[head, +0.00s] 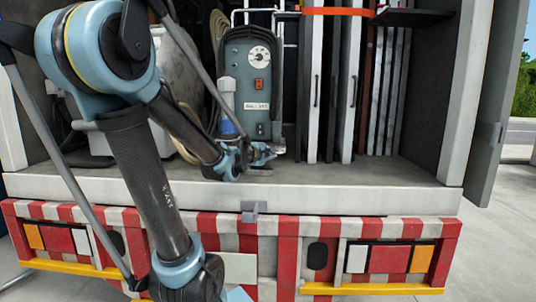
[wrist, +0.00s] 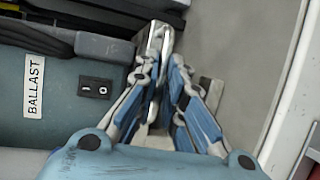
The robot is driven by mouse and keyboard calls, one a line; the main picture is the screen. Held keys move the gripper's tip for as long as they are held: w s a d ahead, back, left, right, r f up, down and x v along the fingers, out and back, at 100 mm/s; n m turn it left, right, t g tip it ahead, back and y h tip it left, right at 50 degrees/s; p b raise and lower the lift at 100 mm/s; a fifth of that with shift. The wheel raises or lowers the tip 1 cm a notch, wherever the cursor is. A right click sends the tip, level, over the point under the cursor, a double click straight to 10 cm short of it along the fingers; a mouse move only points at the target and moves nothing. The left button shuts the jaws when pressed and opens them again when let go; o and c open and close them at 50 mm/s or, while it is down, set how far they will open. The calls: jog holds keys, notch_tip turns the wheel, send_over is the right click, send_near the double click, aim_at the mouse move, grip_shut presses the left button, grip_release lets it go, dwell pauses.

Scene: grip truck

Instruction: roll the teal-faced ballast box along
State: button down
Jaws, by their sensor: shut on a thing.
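The ballast box (head: 241,78) stands upright on the truck bed, its teal face towards me, with a round dial, red switches and a white label. In the wrist view the box (wrist: 62,122) fills the left side, showing its BALLAST label and a black rocker switch. My gripper (head: 264,156) is at the lower right of the box, close to the bed. In the wrist view my gripper (wrist: 165,48) is shut at the box's edge; the exact part between the fingertips is hard to make out.
Tall panels (head: 335,85) stand upright to the right of the box. A grey tank (head: 178,70) and coiled hose are to its left, partly behind my arm. The bare truck bed (head: 370,172) is free at the front right, ending at a raised sill (head: 350,198).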

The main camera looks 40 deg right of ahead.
jog(key=shift+s+a+f, duration=0.2)
jog(key=shift+a, duration=0.05)
jog(key=c, duration=1.7)
grip_release()
jog(key=shift+r, duration=0.1)
jog(key=shift+v, duration=5.95)
jog(key=shift+w, duration=0.1)
